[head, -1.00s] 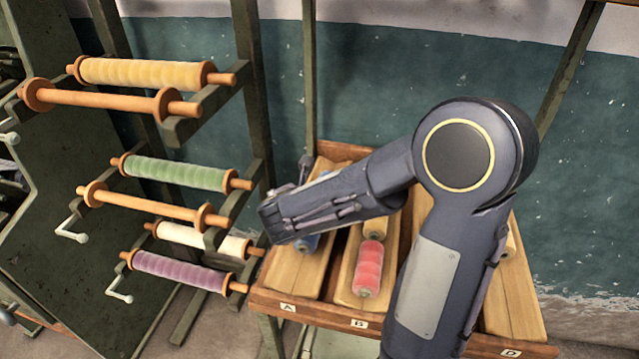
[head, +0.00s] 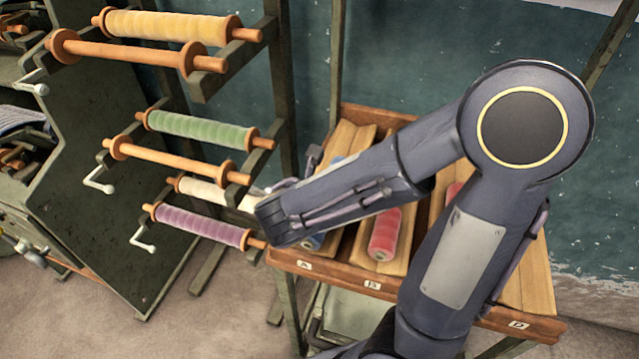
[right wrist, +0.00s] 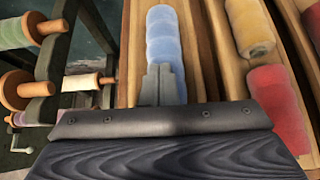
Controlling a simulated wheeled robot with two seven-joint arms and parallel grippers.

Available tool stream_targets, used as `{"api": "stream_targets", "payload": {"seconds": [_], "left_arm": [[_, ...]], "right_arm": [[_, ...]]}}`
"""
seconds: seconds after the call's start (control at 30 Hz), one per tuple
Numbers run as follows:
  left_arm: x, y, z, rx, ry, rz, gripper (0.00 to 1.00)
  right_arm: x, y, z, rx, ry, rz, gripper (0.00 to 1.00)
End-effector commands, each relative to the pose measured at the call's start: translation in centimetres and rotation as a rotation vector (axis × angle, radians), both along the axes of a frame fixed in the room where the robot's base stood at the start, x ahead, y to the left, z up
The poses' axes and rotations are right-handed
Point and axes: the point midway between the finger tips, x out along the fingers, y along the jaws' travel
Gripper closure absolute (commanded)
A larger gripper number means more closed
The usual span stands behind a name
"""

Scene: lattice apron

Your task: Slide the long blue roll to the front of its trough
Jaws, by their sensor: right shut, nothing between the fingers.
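The long blue roll (head: 313,241) lies in the leftmost trough, marked A. In the head view my right forearm covers its middle, and a bit of its far part (head: 338,159) shows beyond the arm. In the right wrist view the blue roll (right wrist: 164,40) runs along the trough (right wrist: 133,60). My right gripper (right wrist: 162,72) is shut and empty, its fingertips over the blue roll. I cannot tell whether they touch it. The roll's near end is hidden below the gripper body in that view. My left gripper is not in view.
A red roll (head: 385,233) lies in trough B, with a beige roll (right wrist: 250,28) behind it. A rack of yellow (head: 170,26), green (head: 202,131) and purple (head: 202,225) spools stands left of the trough table. The floor (head: 130,325) in front is clear.

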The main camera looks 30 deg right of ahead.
Motion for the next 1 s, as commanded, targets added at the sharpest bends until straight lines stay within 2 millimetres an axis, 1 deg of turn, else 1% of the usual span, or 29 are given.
{"api": "stream_targets", "payload": {"seconds": [0.03, 0.1, 0.2, 0.27, 0.5, 0.7, 0.83, 1.0], "left_arm": [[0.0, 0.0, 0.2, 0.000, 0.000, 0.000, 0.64], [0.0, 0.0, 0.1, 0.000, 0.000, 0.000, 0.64], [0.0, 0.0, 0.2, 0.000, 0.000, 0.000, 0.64], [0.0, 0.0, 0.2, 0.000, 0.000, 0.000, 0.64], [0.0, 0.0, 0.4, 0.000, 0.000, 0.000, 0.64], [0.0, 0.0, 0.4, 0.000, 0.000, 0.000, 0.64], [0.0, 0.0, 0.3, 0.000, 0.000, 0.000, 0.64], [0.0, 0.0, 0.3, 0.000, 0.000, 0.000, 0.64]], "right_arm": [[0.0, 0.0, 0.3, -0.001, -0.002, -0.001, 1.00], [0.2, 0.2, 0.2, -0.001, -0.003, 0.001, 1.00], [0.3, 1.0, 0.3, 0.001, -0.002, 0.005, 1.00], [-0.2, 1.7, 0.4, 0.000, -0.005, 0.007, 1.00], [-3.5, 5.8, 0.5, -0.004, -0.006, 0.012, 1.00], [-5.8, 8.7, 0.4, -0.002, -0.007, 0.008, 1.00], [-6.6, 9.6, 0.5, -0.002, -0.008, 0.005, 1.00], [-7.0, 10.0, 0.5, -0.002, -0.008, 0.002, 1.00]]}}
